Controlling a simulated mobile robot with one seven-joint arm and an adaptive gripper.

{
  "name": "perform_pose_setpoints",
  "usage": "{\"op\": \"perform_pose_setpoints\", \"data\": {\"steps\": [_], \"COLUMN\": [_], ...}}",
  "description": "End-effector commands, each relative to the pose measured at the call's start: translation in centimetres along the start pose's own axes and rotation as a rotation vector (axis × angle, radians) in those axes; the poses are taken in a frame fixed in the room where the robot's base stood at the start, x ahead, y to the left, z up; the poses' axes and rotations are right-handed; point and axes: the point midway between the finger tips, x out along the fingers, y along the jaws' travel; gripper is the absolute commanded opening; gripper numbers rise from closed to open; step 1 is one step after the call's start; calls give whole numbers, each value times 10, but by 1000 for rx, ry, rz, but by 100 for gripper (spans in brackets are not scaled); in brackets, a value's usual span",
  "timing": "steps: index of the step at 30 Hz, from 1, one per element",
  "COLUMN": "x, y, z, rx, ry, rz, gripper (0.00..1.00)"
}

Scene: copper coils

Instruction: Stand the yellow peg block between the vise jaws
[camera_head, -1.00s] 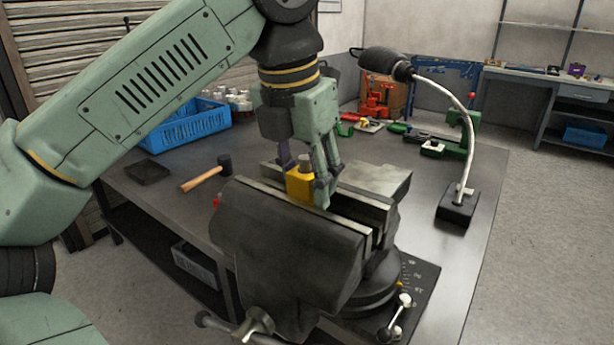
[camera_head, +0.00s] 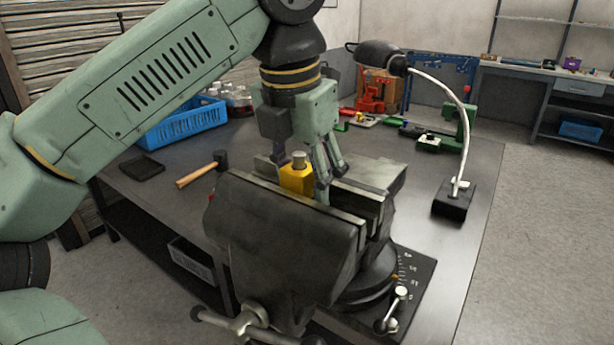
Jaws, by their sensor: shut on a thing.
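The yellow peg block (camera_head: 296,181) is upright at the vise, with a grey peg on its top. Its lower part is hidden behind the front jaw, and I cannot tell whether it touches the jaws or the vise floor. The vise (camera_head: 285,240) is dark and heavy, with two pale-edged jaws running from upper left to lower right. My gripper (camera_head: 303,180) points down over the jaws and is shut on the yellow block, one finger at each side of it.
A hammer (camera_head: 200,171) and a black tray (camera_head: 142,169) lie left on the bench. A blue crate (camera_head: 184,126) stands behind them. A lamp with a white gooseneck (camera_head: 455,205) stands to the right. Red and green tools (camera_head: 370,92) are at the back.

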Motion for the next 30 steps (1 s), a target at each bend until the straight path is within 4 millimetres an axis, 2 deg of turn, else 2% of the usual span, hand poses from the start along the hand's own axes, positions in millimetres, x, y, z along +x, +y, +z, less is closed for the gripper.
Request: {"op": "perform_pose_setpoints", "data": {"steps": [1,14,30], "x": [10,10,4], "y": [7,4,3], "z": [-7,-7,-6], "rx": [-7,-2,3], "ry": [32,35,34], "rz": [13,9,8], "gripper": [49,77,77]}}
